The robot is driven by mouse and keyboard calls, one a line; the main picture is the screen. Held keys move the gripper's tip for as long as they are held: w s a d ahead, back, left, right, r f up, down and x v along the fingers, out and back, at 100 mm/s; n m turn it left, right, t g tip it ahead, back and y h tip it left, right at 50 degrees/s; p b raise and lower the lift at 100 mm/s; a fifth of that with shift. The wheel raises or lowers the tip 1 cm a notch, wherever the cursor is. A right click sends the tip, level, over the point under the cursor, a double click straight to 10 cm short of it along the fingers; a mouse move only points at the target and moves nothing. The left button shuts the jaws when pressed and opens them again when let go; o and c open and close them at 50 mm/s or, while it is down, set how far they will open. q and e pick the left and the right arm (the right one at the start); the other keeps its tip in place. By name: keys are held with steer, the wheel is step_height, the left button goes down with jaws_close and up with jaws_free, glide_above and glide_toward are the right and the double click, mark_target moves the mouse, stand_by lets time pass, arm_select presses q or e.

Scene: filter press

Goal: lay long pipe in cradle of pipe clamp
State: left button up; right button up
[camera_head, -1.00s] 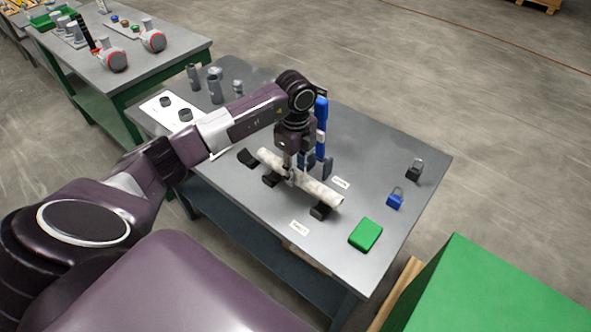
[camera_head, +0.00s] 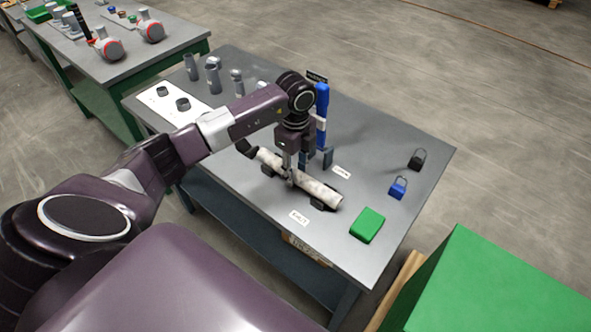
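The long pipe (camera_head: 318,190) is pale and mottled, and lies slantwise over black support blocks (camera_head: 318,203) on the grey workbench. I take these blocks for the cradle. The pipe looks very near or on them; contact cannot be told for sure. My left gripper (camera_head: 291,177) points down at the middle of the pipe, its fingers around it, and seems shut on it. The fingers partly hide the pipe's middle. A blue upright (camera_head: 322,108) with grey jaw-like plates (camera_head: 328,157) stands just behind, perhaps part of the pipe clamp. My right gripper is out of view.
A green block (camera_head: 367,225), a blue padlock (camera_head: 398,187) and a black padlock (camera_head: 416,159) lie on the bench's right part. Grey cylinders (camera_head: 213,78) stand at the back left near a white board (camera_head: 165,108). A large green box (camera_head: 480,290) is at lower right.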

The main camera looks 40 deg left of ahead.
arm_select(q)
steer(key=shift+o, duration=1.1)
step_height(320, 180, up, 12)
